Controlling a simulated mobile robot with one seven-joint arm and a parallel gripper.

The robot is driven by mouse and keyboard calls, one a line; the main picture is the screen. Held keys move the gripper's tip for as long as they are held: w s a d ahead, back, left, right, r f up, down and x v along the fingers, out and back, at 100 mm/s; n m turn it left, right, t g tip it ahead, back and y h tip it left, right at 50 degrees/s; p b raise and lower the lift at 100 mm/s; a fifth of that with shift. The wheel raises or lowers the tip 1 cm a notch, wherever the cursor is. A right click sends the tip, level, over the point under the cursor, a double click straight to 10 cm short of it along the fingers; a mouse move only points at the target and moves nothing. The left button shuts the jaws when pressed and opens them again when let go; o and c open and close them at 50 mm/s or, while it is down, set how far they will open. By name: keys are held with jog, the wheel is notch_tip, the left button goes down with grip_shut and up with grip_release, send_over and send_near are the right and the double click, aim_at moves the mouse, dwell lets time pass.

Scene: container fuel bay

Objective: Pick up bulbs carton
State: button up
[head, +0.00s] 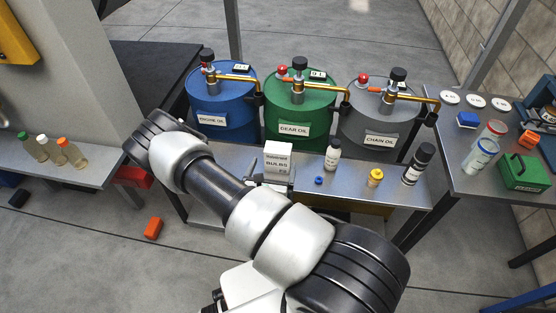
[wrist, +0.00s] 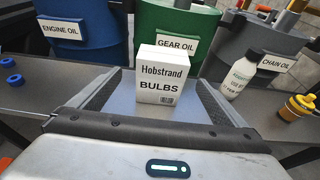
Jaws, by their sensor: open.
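The bulbs carton (head: 278,162) is a small white box lettered "BULBS". It stands upright on the metal bench in front of the green gear oil drum. In the wrist view the carton (wrist: 164,75) is between the two fingers of my gripper (wrist: 161,88), with a visible space on each side. My gripper is open and holds nothing. In the head view my arm hides most of the gripper and part of the bench left of the carton.
Blue (head: 222,115), green (head: 298,120) and grey (head: 372,125) drums stand behind the bench (head: 340,197). A white bottle (head: 332,155), a blue cap (head: 318,181), a yellow-capped pot (head: 375,178) and a dark bottle (head: 417,164) stand to the carton's right.

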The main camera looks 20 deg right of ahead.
aim_at(278, 152)
jog(key=b+x, duration=0.2)
jog(key=x, duration=0.6)
jog(key=shift+w+d+r, duration=0.1)
jog(key=shift+w+d, duration=0.1)
jog(key=shift+d, duration=0.15)
jog(key=c, duration=1.3)
jog(key=shift+r, duration=0.1)
